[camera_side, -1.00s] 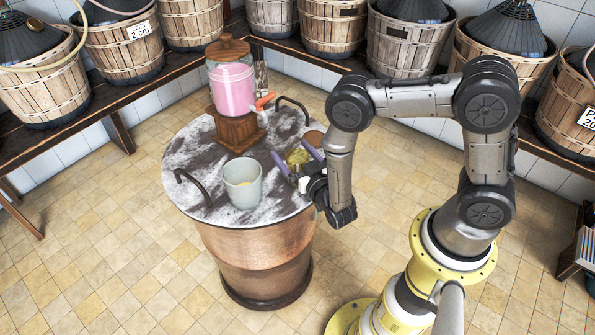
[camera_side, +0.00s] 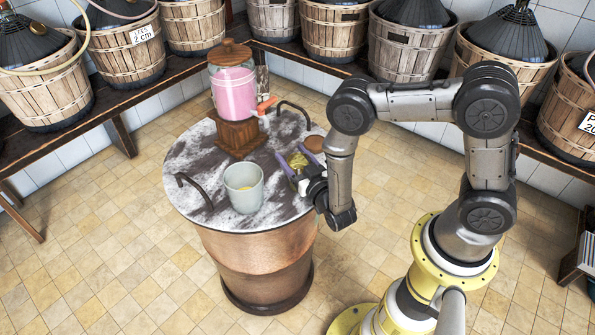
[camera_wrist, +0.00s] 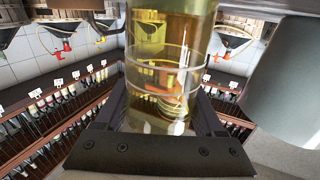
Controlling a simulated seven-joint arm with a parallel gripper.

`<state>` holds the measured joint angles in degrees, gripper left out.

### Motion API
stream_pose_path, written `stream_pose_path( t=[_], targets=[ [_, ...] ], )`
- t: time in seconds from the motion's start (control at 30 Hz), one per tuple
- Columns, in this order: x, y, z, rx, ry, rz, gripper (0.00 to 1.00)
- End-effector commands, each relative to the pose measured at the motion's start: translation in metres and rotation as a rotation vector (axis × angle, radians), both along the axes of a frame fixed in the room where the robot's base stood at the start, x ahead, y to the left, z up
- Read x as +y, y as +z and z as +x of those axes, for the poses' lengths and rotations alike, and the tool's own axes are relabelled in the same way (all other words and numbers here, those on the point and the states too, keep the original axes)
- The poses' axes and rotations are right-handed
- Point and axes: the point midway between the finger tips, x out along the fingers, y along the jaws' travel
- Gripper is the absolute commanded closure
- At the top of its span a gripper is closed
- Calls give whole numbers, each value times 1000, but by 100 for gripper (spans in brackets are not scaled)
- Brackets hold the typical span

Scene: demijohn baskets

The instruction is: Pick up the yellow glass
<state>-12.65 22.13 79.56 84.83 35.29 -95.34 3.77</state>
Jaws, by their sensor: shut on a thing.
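The yellow glass (camera_wrist: 165,75) is a clear yellow tumbler filling the middle of the wrist view. My gripper (camera_wrist: 165,120) is shut on it, with a finger on each side. In the side view the glass (camera_side: 297,172) shows small and partly hidden between the purple fingers of my gripper (camera_side: 291,167), over the right part of the barrel's round top (camera_side: 185,155). I cannot tell whether its base touches the top.
A pink drink dispenser (camera_side: 234,95) on a wooden stand is behind. A round brown piece (camera_side: 314,143) lies near my gripper. Dark curved handles (camera_side: 195,190) rise from the top. Baskets line the wall benches.

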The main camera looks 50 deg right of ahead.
Motion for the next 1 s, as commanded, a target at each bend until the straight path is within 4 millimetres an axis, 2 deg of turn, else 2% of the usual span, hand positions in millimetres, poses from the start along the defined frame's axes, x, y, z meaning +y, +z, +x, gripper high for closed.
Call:
stream_pose_path(
  t=[0.27, 0.37, 0.5, 0.83, 1.0],
  targets=[
    [0, 7, 0, -1, 0, 1, 100],
    [0, 16, 1, -3, 0, 0, 100],
    [1, 37, -2, -5, 0, 1, 100],
    [5, 94, -52, -5, 3, 1, 100],
    [9, 111, -95, -1, 7, 0, 100]
  ],
)
